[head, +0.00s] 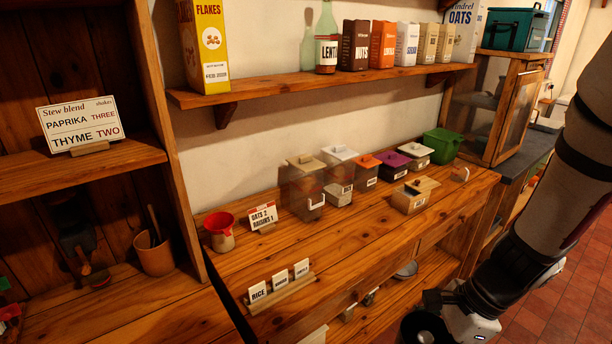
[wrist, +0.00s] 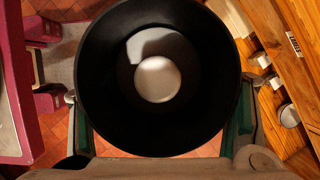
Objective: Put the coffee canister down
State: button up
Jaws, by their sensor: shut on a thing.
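A black, round, open-topped container (wrist: 95,75) fills the middle of the wrist view, and I take it to be the coffee canister. Its mouth faces the camera, and a pale round shape shows deep inside. My gripper (wrist: 158,115) is shut around it, with a green-padded finger on each side. In the head view the container (head: 409,328) is cut off by the bottom edge, below my gripper (head: 450,300). It hangs in front of the counter, over the red tiled floor. No label on it is visible.
The pine counter (head: 350,240) holds lidded canisters, a green bin (head: 442,146), a red-topped jar (head: 220,231) and label cards (head: 279,281). Bare wood lies in front of the canisters. A lower shelf (head: 395,300) holds small items. An upper shelf (head: 260,92) carries boxes.

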jog(key=shift+w+f, duration=0.2)
jog(key=shift+w, duration=0.55)
jog(key=shift+w+d+n+g, duration=0.1)
jog(key=shift+w+n+g, duration=0.3)
jog(key=shift+w+n, duration=0.35)
jog(key=w+f+n+g+h, duration=0.1)
jog(key=w+n+g+h, duration=0.1)
jog(key=w+n, duration=0.6)
jog(key=w+a+f+n+g+h, duration=0.1)
jog(key=w+f+n+h, duration=0.1)
jog(key=w+n, duration=0.6)
jog(key=w, duration=0.3)
jog(key=shift+w+a+n+g+h, duration=0.25)
jog(key=shift+w+n+g+h, duration=0.05)
jog(key=shift+w+n+g, duration=0.1)
